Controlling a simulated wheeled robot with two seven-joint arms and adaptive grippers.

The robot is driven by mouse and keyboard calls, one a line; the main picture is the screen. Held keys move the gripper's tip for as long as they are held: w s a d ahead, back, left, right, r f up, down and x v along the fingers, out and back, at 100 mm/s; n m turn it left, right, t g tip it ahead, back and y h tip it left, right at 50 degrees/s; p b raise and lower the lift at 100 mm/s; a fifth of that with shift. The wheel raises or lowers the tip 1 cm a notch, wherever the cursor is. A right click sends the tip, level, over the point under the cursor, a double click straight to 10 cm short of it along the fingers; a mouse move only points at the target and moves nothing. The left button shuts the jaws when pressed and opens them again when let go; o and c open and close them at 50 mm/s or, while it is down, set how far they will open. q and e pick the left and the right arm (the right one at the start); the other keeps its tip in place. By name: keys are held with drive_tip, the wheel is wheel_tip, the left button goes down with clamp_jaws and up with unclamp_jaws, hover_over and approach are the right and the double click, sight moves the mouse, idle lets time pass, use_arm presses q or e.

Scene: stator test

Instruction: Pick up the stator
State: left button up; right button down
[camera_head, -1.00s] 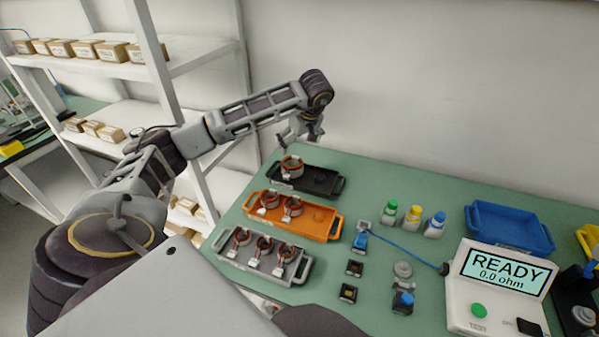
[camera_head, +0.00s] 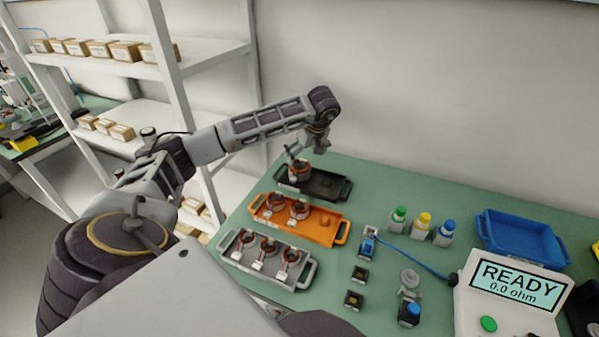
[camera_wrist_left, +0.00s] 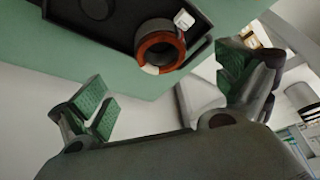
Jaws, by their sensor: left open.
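Several stators with copper-red windings stand in trays on the green table. One stator (camera_head: 299,171) is in the black tray (camera_head: 325,184) at the back, with a white tag on it. In the left wrist view this stator (camera_wrist_left: 160,48) shows as a ring at the tray's end, ahead of the fingers. My left gripper (camera_head: 305,150) is at the black tray, just above and beside that stator. Its green-padded fingers (camera_wrist_left: 165,92) are wide apart with nothing between them. Two stators stand in the orange tray (camera_head: 322,228) and three in the grey tray (camera_head: 292,278). My right gripper is not in view.
A tester (camera_head: 512,290) reading READY, 0.0 ohm stands at right, with a blue cable to a small connector (camera_head: 367,246). Several capped bottles (camera_head: 422,224) and a blue bin (camera_head: 520,238) are behind. White shelving (camera_head: 205,62) with boxes stands behind my left arm.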

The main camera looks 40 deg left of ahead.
use_arm(q)
approach(299, 168)
drive_tip(key=shift+s+d+f, duration=0.1)
drive_tip(key=shift+s+f, duration=0.2)
drive_tip(key=shift+f, duration=0.25)
drive_tip(key=shift+s+d+f, duration=0.1)
drive_tip(key=shift+s+f, duration=0.2)
drive_tip(key=shift+f, duration=0.2)
drive_tip(key=shift+f, duration=0.1)
drive_tip(key=shift+x, duration=2.5)
drive_tip(key=shift+a, duration=0.1)
drive_tip(key=c, duration=1.8)
